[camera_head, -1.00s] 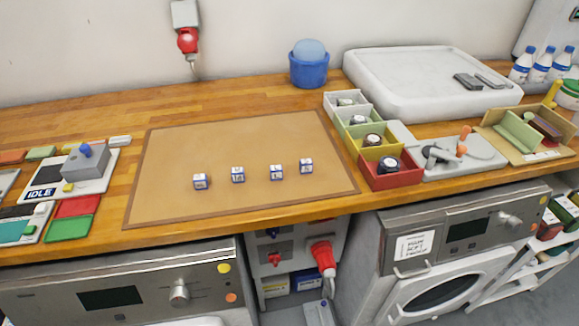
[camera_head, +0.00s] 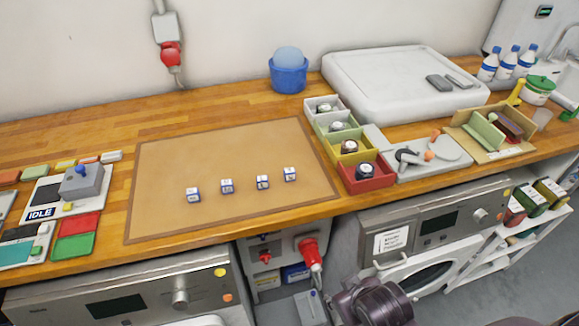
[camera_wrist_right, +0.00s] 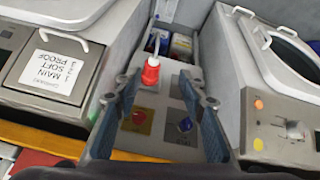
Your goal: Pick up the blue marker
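I cannot make out a blue marker for certain in either view. Several small white-and-blue cubes stand in a row on the tan mat (camera_head: 160,165) in the head view; the leftmost cube (camera_head: 193,195) stands nearest the mat's front. Part of my right arm and gripper (camera_head: 375,303) shows at the bottom, below the counter edge and in front of the machines. In the right wrist view my right gripper (camera_wrist_right: 160,78) has its two fingers spread wide with nothing between them. The left gripper is not in view.
Coloured bins (camera_head: 367,183) stand right of the mat, with a white tray (camera_head: 390,68) behind. A blue bucket (camera_head: 289,78) stands at the back. A grey device (camera_head: 85,181) with a blue knob sits left. A red plug (camera_wrist_right: 151,72) shows between the machines. The mat's back half is clear.

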